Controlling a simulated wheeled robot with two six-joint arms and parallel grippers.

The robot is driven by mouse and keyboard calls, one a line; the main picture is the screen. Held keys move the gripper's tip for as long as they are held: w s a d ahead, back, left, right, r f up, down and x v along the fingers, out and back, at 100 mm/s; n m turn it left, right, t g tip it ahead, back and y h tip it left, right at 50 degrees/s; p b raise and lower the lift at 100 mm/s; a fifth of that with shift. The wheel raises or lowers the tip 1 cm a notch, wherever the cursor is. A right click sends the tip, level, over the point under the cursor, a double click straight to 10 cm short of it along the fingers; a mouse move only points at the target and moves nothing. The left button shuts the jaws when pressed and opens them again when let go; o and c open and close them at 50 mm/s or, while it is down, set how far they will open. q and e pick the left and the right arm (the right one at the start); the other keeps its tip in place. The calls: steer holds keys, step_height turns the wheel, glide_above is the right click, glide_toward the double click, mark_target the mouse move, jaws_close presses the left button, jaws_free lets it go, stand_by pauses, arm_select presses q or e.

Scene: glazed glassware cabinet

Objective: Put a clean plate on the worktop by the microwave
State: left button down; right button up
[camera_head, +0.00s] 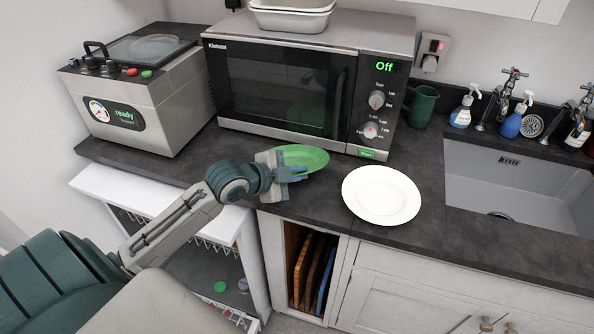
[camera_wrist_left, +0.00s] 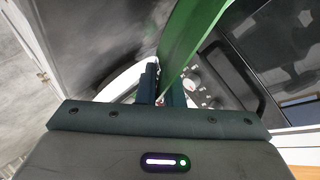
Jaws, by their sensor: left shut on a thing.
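A green plate (camera_head: 304,157) is at the front of the worktop (camera_head: 290,195), before the microwave (camera_head: 290,88). My left gripper (camera_head: 296,172) is shut on its edge. In the left wrist view the green plate (camera_wrist_left: 190,40) rises from between the fingers of my left gripper (camera_wrist_left: 162,88). I cannot tell whether the plate touches the worktop. A white plate (camera_head: 382,194) lies flat on the worktop to the right of the gripper, near the front edge. My right gripper is not in view.
A grey appliance (camera_head: 150,100) marked "ready" stands left of the microwave. A green mug (camera_head: 422,106), spray bottles (camera_head: 464,108) and the sink (camera_head: 510,185) are to the right. Below the worktop are an open dishwasher-like rack (camera_head: 205,265) and a slot with boards (camera_head: 312,270).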

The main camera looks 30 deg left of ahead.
arm_select(q)
steer(key=shift+f, duration=0.4)
steer(key=c, duration=1.5)
jaws_free()
steer(key=shift+s+a, duration=0.1)
steer(key=shift+s, duration=0.05)
